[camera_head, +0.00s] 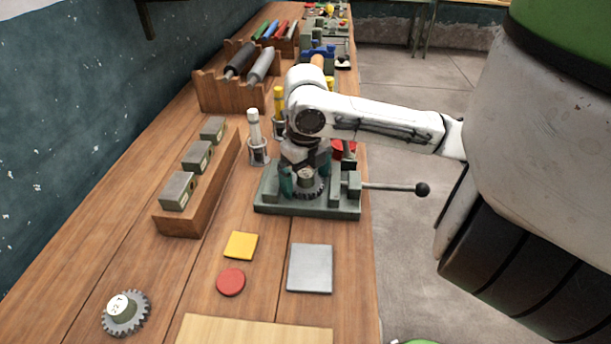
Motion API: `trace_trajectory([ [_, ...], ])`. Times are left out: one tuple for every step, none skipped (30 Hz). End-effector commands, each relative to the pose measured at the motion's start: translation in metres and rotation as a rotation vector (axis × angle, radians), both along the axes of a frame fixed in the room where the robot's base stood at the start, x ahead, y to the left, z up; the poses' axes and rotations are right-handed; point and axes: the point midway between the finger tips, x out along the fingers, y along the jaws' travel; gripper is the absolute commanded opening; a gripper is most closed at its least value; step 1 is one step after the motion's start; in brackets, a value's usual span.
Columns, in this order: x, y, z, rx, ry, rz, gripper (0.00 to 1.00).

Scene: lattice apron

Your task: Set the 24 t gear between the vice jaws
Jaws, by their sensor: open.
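The green-grey vice (275,203) stands on the bench's right side, its handle ending in a black knob. A dark toothed gear (311,191) with a pale labelled hub is low at the vice, apparently between its jaws. Its label is too small to read, and whether it rests on the vice floor is hidden. My gripper (306,180) points down over this gear, its fingers open on either side of the hub. A second, grey gear (137,318) with a white labelled hub lies at the bench's front left, apart from my gripper.
A wooden tray (184,226) with several grey-green blocks stands left of the vice, near white-topped and yellow-topped holders (254,127). A yellow square (241,245), a red disc (231,282) and a grey plate (310,268) lie in front. Wooden racks stand behind.

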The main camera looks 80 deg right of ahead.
Motion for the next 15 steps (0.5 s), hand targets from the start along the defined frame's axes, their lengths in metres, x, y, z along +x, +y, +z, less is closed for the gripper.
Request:
trace_trajectory([
  [0.0,0.0,0.001,0.0,0.0,0.0,1.0],
  [0.0,0.0,0.002,0.0,0.0,0.0,1.0],
  [0.0,0.0,0.004,0.0,0.0,0.0,1.0],
  [0.0,0.0,0.006,0.0,0.0,0.0,1.0],
  [0.0,0.0,0.007,-0.001,0.0,0.0,1.0],
  [0.0,0.0,0.012,-0.001,-0.001,0.001,1.0],
  [0.0,-0.001,0.017,-0.002,-0.001,0.001,1.0],
  [0.0,-0.001,0.022,-0.003,0.0,0.001,1.0],
  [0.0,-0.001,0.03,-0.003,-0.001,0.002,1.0],
  [0.001,0.0,0.036,-0.004,-0.002,0.003,1.0],
  [0.001,0.0,0.043,-0.004,-0.002,0.002,1.0],
  [0.001,0.0,0.052,-0.003,-0.001,0.002,1.0],
  [0.001,-0.001,0.058,-0.004,-0.002,0.002,1.0],
  [0.0,0.0,0.065,-0.003,-0.001,0.002,1.0],
  [0.0,0.0,0.073,-0.003,0.0,0.001,1.0],
])
